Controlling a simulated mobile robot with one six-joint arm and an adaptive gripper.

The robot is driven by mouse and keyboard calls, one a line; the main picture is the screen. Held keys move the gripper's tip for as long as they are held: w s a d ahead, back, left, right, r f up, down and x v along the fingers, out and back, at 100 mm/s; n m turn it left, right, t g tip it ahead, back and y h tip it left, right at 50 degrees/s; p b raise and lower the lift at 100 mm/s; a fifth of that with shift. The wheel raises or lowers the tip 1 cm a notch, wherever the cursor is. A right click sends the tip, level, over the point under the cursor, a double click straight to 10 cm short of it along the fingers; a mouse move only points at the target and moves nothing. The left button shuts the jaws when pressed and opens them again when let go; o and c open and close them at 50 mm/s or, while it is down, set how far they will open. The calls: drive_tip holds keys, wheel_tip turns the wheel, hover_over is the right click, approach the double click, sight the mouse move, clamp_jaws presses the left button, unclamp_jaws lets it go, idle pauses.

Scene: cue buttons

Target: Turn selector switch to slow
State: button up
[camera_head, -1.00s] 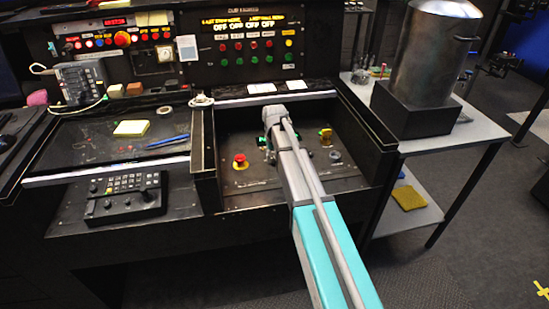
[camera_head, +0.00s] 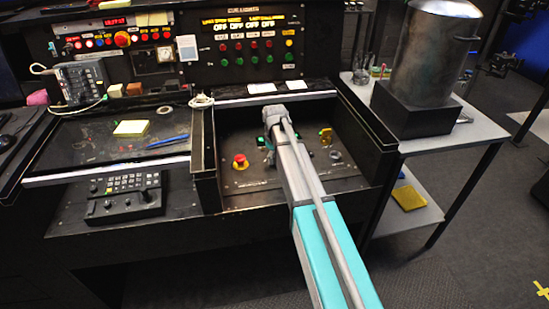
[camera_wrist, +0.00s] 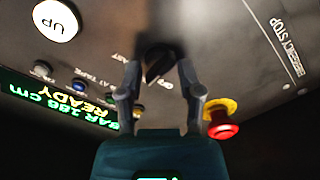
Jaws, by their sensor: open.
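The selector switch (camera_wrist: 157,64) is a black knob on the dark panel in the wrist view. Small white lettering lies on both sides of it, upside down and partly hidden; one label seems to end in "AST". My gripper (camera_wrist: 160,72) is open, with one grey finger on each side of the knob. I cannot tell whether the fingers touch it. The knob's exact pointing direction is unclear. In the head view, my gripper (camera_head: 268,144) is low in the recessed console bay, and my arm hides the switch.
A red mushroom button on a yellow base (camera_wrist: 221,120) sits close to the right finger; it also shows in the head view (camera_head: 240,161). A green READY display (camera_wrist: 60,108), small buttons and a white UP button (camera_wrist: 56,20) lie left. Bay walls (camera_head: 207,160) flank the panel.

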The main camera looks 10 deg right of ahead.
drive_tip(key=shift+n, duration=0.3)
wheel_tip(320, 180, up, 14)
drive_tip(key=p, duration=1.4)
drive_tip(key=s+f+m+b, duration=0.4)
drive_tip(key=s+f+b, duration=0.5)
drive_tip(key=s, duration=0.4)
drive_tip(key=s+f+m+b, duration=0.5)
drive_tip(key=s+f+b, duration=0.4)
drive_tip(key=s, duration=0.4)
drive_tip(key=shift+a+f+b, duration=0.15)
drive_tip(key=shift+f+b, duration=0.2)
drive_tip(key=shift+r, duration=0.1)
wheel_tip(320, 180, up, 22)
drive_tip(key=p, duration=2.2)
drive_tip(key=shift+s, duration=0.15)
